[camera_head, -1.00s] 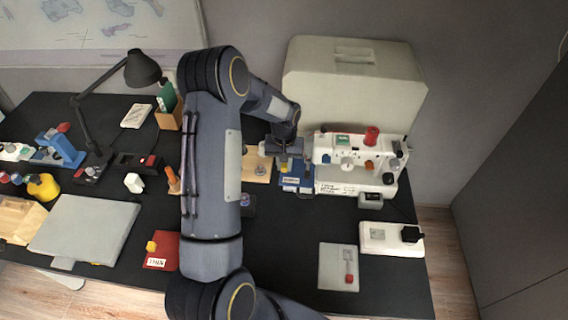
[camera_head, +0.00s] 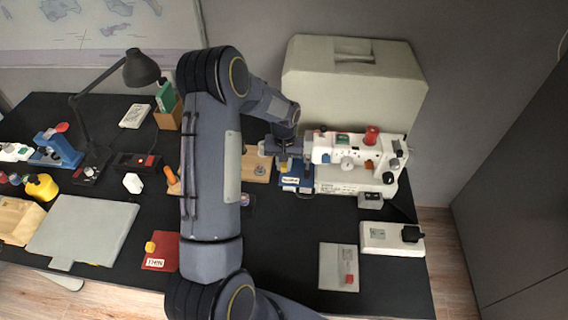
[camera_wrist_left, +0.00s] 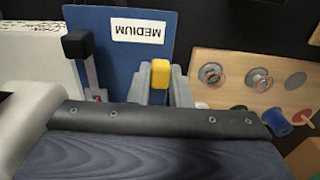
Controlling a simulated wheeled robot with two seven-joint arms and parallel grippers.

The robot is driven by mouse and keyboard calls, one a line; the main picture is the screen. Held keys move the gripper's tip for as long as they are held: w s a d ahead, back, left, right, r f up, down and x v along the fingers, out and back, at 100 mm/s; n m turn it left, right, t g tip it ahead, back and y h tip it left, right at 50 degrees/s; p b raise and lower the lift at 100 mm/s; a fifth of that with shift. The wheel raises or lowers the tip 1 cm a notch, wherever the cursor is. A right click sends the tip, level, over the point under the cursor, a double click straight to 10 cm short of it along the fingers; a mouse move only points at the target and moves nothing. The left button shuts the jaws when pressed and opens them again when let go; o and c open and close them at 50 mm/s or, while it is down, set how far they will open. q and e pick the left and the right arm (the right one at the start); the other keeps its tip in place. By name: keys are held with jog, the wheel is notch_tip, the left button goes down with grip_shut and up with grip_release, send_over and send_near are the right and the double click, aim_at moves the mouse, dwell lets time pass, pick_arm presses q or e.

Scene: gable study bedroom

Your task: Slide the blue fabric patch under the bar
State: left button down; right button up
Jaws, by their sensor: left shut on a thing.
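The blue fabric patch (camera_head: 305,187), labelled MEDIUM, lies flat on the dark tabletop against the left side of the white sewing machine (camera_head: 340,178). My left gripper (camera_head: 284,165) is over the patch, shut on its yellow knob. In the left wrist view the grey fingertips (camera_wrist_left: 159,80) close around the knob, and the blue patch (camera_wrist_left: 130,65) stretches out beyond them. A slim grey bar with a black end (camera_wrist_left: 80,45) stands at the patch's edge beside the white machine base. I cannot tell whether the patch reaches under it. My right gripper is out of view.
A wooden board with round metal pieces (camera_wrist_left: 245,80) lies right beside the patch. A large pale case (camera_head: 350,90) stands behind the machine. A red patch (camera_head: 160,252) lies left of my arm.

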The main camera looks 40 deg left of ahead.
pick_arm(q)
jog(key=c, duration=1.3)
grip_release()
jog(key=shift+o, duration=0.2)
jog(key=shift+r, duration=0.1)
notch_tip(320, 180, up, 8)
jog(key=shift+f+b, duration=0.25)
jog(key=shift+b, duration=0.25)
jog(key=shift+s+r, duration=0.1)
jog(key=shift+r, duration=0.25)
jog(key=s+d+r+m+t+h, duration=0.25)
jog(key=s+d+r, duration=0.55)
jog(key=s+r, duration=0.45)
jog(key=s+d+m+t, duration=0.1)
jog(key=s+d, duration=0.3)
jog(key=s, duration=0.2)
jog(key=s+d+t+h, duration=0.1)
jog(key=s+d+t, duration=0.1)
jog(key=s, duration=0.5)
jog(key=shift+d+m, duration=0.35)
jog(key=shift+d, duration=0.55)
